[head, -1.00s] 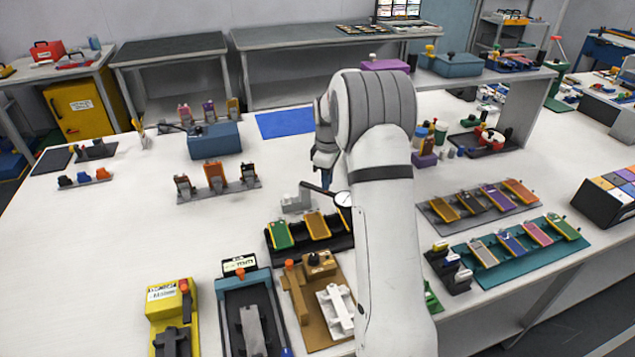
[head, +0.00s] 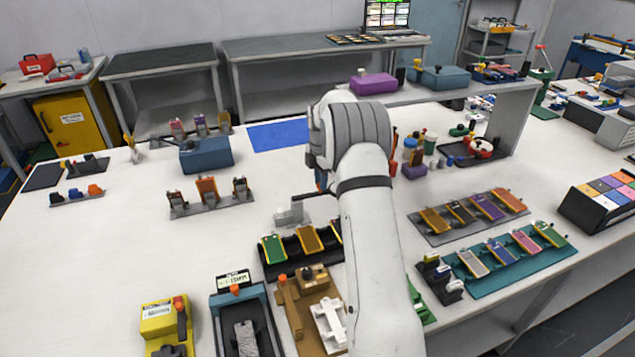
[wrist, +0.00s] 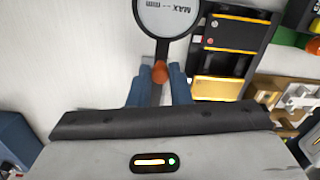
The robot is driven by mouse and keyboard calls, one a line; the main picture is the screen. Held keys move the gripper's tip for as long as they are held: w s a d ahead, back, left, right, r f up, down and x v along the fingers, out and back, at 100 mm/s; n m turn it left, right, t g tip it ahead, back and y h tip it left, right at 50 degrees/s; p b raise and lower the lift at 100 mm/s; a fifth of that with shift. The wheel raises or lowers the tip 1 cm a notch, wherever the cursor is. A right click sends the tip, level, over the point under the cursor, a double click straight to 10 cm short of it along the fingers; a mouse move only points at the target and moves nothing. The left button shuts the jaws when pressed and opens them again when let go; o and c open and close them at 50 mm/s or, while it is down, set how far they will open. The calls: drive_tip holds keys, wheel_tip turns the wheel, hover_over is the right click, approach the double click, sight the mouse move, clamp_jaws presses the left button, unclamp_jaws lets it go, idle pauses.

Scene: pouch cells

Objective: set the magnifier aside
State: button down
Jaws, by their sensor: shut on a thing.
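The magnifier's round lens (wrist: 168,14) with its black rim fills the top of the wrist view, and print reading "MAX" shows through it. Its orange knob (wrist: 160,72) sits between the blue fingers of my gripper (wrist: 159,78), which is shut on it. In the head view a thin dark bar of the magnifier (head: 316,193) shows left of my arm, above a grey stepped block (head: 290,214). The lens and most of my gripper are hidden behind my arm there.
A dark rack (head: 271,270) of coloured pouch cells lies just in front of the block. A brown fixture board (head: 292,318) lies nearer. A blue mat (head: 279,135) and a blue box (head: 206,153) lie farther back.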

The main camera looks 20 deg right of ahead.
drive_tip(key=shift+w+a+n, duration=0.2)
drive_tip(key=shift+w+n, duration=0.05)
drive_tip(key=shift+n, duration=0.05)
idle(0.4)
drive_tip(key=c, duration=1.3)
unclamp_jaws()
drive_tip(key=shift+d+r, duration=0.1)
wheel_tip(320, 180, up, 8)
drive_tip(key=shift+f+b, duration=0.2)
drive_tip(key=shift+b, duration=0.15)
